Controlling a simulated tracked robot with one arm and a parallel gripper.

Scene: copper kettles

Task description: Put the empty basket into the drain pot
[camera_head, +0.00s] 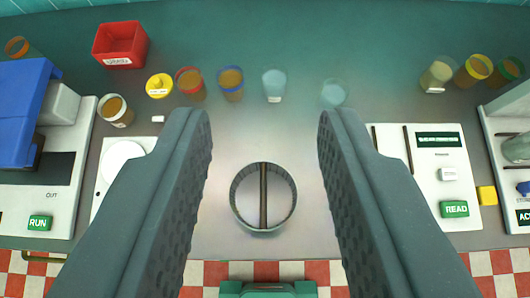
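My gripper (263,135) is open and empty, its two dark grey fingers wide apart. Between them, lower down, is a round grey open-topped vessel (292,204) with a dark bar across its mouth. It looks like the basket, and nothing shows inside it. A gap shows on each side between it and the fingers. I cannot tell which thing is the drain pot.
A red bin (121,42) and several cups, one with a blue rim (231,84), stand at the back. A blue-and-white machine (60,195) with a RUN button is left. A white panel with a READ button (454,209) is right. A checkered floor (215,273) lies beyond the near edge.

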